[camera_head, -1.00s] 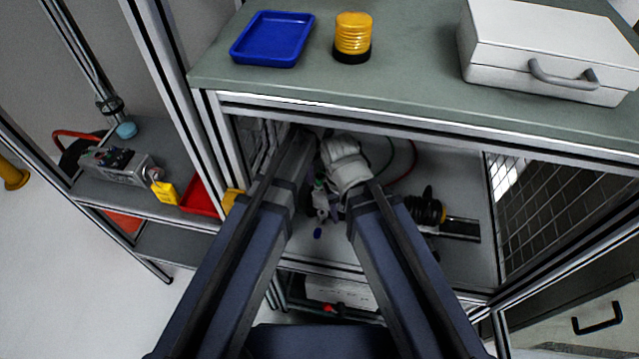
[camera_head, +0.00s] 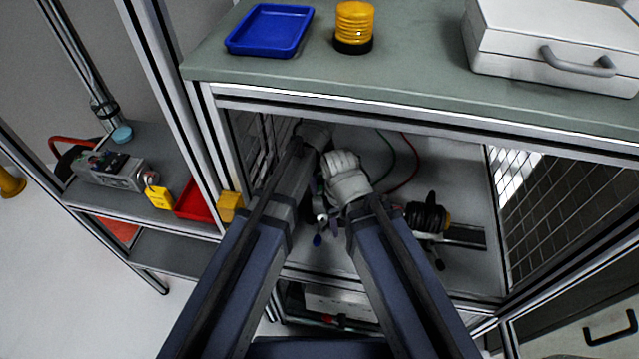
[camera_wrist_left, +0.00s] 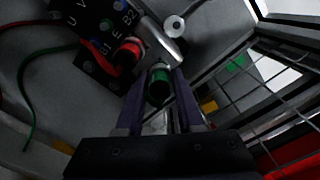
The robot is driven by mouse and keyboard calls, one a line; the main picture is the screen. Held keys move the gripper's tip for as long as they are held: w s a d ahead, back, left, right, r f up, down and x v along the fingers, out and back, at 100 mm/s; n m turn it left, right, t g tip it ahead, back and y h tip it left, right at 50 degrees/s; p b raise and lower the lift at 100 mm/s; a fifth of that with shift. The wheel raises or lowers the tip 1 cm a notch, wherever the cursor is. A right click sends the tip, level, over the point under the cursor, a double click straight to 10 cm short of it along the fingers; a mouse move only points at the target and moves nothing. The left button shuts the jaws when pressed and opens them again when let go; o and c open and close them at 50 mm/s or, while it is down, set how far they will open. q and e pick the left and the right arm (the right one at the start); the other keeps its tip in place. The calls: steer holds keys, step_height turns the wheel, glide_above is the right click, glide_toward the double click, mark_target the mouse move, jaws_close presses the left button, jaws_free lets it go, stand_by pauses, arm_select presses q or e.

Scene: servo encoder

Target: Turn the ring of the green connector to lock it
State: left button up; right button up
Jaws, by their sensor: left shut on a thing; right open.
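The green connector (camera_wrist_left: 159,88) is in the middle of the left wrist view, between the two fingers of my left gripper (camera_wrist_left: 160,80). The left gripper is shut on it. A grey metal cylinder (camera_wrist_left: 160,40) lies just beyond it. In the camera_head view my left arm reaches into the open bay under the bench, and its fingertips and the connector cannot be made out there. My right gripper (camera_head: 321,208) is open, lower in the bay, partly hidden by its own pale wrist.
A red connector (camera_wrist_left: 128,52) with a red cable sits close by on a black lettered panel (camera_wrist_left: 98,62). A green cable (camera_wrist_left: 30,90) runs at the left. A wire mesh (camera_wrist_left: 265,95) stands at the right. A black coiled part (camera_head: 428,218) lies right of my right arm.

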arm_select(q)
jaws_close()
steer(key=m, duration=0.7)
steer(key=shift+m, duration=0.3)
steer(key=m, duration=0.5)
steer(key=shift+m, duration=2.7)
